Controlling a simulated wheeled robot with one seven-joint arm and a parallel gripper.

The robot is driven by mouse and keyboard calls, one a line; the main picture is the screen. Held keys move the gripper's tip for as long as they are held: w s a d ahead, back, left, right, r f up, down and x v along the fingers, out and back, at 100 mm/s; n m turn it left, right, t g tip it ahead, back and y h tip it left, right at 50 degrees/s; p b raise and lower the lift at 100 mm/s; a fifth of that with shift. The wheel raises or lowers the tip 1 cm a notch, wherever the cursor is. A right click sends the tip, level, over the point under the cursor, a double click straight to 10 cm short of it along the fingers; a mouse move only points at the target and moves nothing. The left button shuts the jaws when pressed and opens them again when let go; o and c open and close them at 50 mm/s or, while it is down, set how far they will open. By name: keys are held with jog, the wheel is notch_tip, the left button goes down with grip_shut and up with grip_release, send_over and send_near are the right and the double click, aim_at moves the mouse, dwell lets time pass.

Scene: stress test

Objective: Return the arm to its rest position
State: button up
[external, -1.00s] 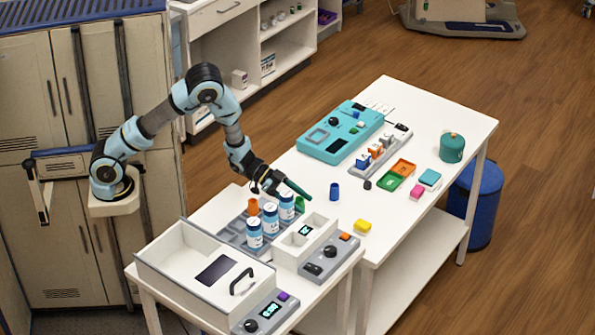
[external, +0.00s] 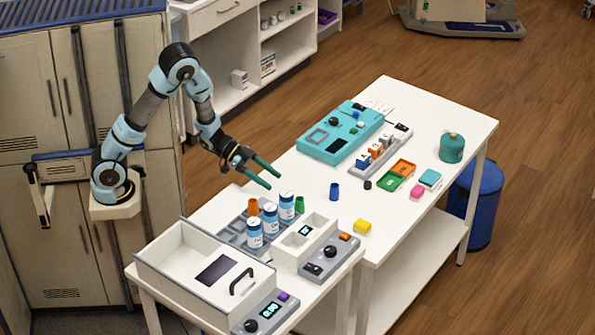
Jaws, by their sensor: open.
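My gripper (external: 270,177) is in the external view, above the near white table. Its two long green fingers are spread apart with nothing between them.
Beige cabinets (external: 60,230) stand close behind my arm.

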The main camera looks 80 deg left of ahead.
jog(key=s+a+n+g+y, duration=0.1)
jog(key=y, duration=0.1)
jog(key=s+a+f+n+y, duration=0.1)
jog(key=a+y, duration=0.1)
jog(key=s+a+g+y+p, duration=0.1)
jog(key=a, duration=0.1)
jog(key=shift+s+f+n+g+y, duration=0.15)
jog(key=shift+s+n+g+y, duration=0.15)
jog(key=shift+s+n+y, duration=0.1)
jog(key=s+d+r+n+g+y+p, duration=0.1)
jog(key=s+d+r+n+g+y, duration=0.15)
jog(key=s+g, duration=0.7)
jog(key=s+d+r+t+h, duration=0.1)
jog(key=s+d+r+t, duration=0.1)
jog(key=s+d, duration=0.4)
jog(key=shift+s+d+t, duration=0.2)
jog(key=shift+d+t, duration=0.35)
jog(key=shift+d, duration=0.2)
jog(key=shift+r, duration=0.1)
